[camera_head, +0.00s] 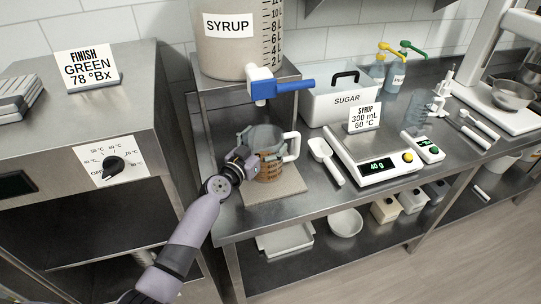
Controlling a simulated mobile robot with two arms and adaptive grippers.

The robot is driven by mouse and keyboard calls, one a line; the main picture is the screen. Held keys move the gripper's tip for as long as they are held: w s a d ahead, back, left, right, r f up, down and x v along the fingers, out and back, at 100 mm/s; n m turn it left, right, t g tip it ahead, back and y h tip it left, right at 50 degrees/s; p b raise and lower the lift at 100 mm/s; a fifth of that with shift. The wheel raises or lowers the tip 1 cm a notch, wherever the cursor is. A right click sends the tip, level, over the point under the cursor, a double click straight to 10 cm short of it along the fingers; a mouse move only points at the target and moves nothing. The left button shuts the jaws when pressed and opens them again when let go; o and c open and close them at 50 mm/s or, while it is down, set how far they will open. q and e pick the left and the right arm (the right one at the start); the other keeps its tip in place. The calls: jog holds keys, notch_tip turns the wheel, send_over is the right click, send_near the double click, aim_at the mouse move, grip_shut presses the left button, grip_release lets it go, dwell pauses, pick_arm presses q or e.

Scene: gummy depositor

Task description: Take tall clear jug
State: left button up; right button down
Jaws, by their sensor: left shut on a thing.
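A clear jug (264,138) with a white handle on its right side is below the blue-handled tap of the syrup tank. Its lower part looks orange-brown with a grid-like pattern. My left gripper (246,160) is at the jug's left side and shut on it. The fingers partly cover the jug's wall. The jug is over a beige board (288,186); I cannot tell whether it touches the board. Another clear, narrower vessel (414,111) with a white handle stands farther right, behind the scale. My right gripper is not in view.
The syrup tank (228,50) with its blue tap (282,86) stands above and behind the jug. A white scoop (326,160), the scale (378,165) and the sugar bin (339,104) are to the right. A metal cabinet with a dial (113,166) is at left.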

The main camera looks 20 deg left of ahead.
pick_arm(q)
jog(key=shift+r, duration=0.15)
jog(key=shift+c, duration=0.9)
jog(key=shift+w+d+r, duration=0.25)
jog(key=shift+d+r, duration=0.05)
jog(key=shift+r, duration=0.1)
notch_tip(320, 180, up, 7)
jog(key=p, duration=0.1)
jog(key=w+d+b, duration=0.6)
jog(key=w+d, duration=0.4)
jog(key=d, duration=0.6)
jog(key=shift+w+f, duration=0.4)
